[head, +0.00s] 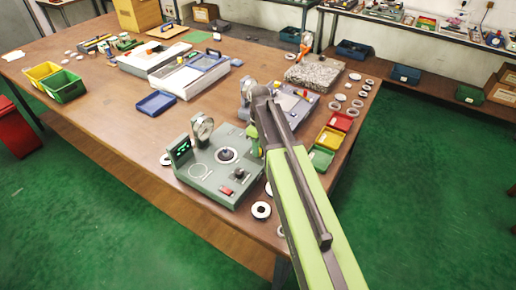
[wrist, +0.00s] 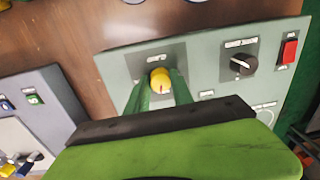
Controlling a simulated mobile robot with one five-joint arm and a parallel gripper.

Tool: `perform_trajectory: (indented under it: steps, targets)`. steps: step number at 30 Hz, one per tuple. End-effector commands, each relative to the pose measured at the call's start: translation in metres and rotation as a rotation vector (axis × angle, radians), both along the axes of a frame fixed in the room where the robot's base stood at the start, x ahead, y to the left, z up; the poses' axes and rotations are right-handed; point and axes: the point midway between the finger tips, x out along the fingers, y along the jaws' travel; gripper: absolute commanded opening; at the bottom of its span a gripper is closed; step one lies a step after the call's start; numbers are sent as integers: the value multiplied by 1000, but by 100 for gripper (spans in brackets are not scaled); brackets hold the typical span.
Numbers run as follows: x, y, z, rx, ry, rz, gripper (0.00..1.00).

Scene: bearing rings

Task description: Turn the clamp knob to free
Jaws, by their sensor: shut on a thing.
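The clamp knob (wrist: 159,78) is a small yellow knob on a grey-green panel (wrist: 205,62) in the wrist view. A small label, too blurred to read for certain, is above it. My gripper (wrist: 160,90) has its two green fingers on either side of the knob, shut on it. The knob's pointing direction is hard to tell. In the head view the same grey-green device (head: 205,178) stands at the table's near edge, with a dial gauge (head: 202,127) and a green display (head: 183,149). My arm hides the knob there.
A black rotary knob (wrist: 243,64) and a red rocker switch (wrist: 289,50) are on the same panel, right of the clamp knob. A grey device (wrist: 38,98) is at left. Red, yellow and green bins (head: 321,158) and loose rings (head: 261,210) lie close to my arm.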

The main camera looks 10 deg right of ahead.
Motion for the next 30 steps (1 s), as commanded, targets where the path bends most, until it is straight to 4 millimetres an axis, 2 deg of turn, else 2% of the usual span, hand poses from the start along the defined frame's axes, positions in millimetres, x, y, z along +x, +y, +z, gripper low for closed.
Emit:
perform_trajectory:
  steps: [10, 27, 28, 30]
  targets:
    - [0, 0, 0, 1, 2, 143, 0]
    - [0, 0, 0, 1, 2, 171, 0]
    - [0, 0, 0, 1, 2, 171, 31]
    - [0, 0, 0, 1, 2, 171, 40]
